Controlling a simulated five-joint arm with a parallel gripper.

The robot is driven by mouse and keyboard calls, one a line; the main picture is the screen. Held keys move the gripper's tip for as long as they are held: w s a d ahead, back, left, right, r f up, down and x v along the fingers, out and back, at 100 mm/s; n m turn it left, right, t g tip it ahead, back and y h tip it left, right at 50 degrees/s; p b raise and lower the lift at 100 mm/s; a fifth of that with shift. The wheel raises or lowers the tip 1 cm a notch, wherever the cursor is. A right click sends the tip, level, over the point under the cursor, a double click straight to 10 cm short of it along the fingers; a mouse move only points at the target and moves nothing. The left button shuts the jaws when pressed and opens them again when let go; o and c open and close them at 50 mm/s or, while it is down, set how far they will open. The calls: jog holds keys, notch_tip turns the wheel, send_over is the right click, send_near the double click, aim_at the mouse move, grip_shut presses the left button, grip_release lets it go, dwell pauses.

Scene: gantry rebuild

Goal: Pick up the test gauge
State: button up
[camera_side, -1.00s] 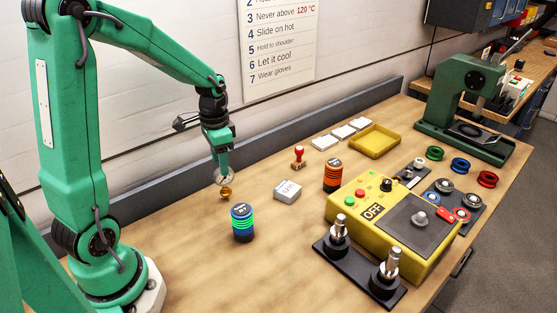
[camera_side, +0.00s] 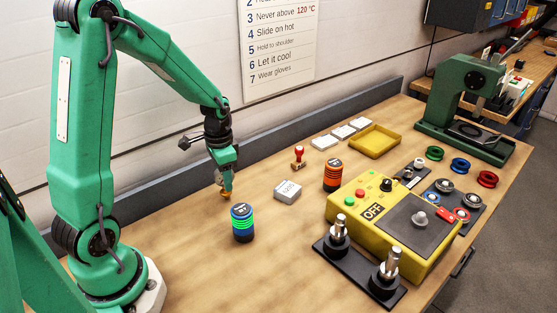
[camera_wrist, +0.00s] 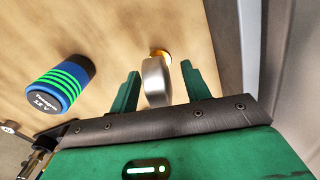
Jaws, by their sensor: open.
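The test gauge, a round silver-cased dial with a brass foot, stands on the wooden bench. In the wrist view I see its metal case (camera_wrist: 157,84) edge-on, with the brass part beyond it. In the side view only its brass foot (camera_side: 226,194) shows clearly; my gripper hides most of the rest. My gripper (camera_side: 226,180) points down over the gauge. In the wrist view its green fingers (camera_wrist: 160,80) are open, one on each side of the case, with a narrow gap on both sides.
A blue and green banded canister (camera_side: 242,223) stands close by, in front of the gauge; the wrist view shows it too (camera_wrist: 60,84). A pale box (camera_side: 288,191), red stamp (camera_side: 298,157) and orange canister (camera_side: 333,176) stand to the right. The yellow control box (camera_side: 395,220) lies beyond.

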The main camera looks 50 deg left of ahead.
grip_shut()
dwell(0.3)
jog(key=shift+r, duration=0.15)
notch_tip(320, 180, up, 10)
jog(key=shift+f, duration=0.1)
dwell(0.5)
dwell(0.4)
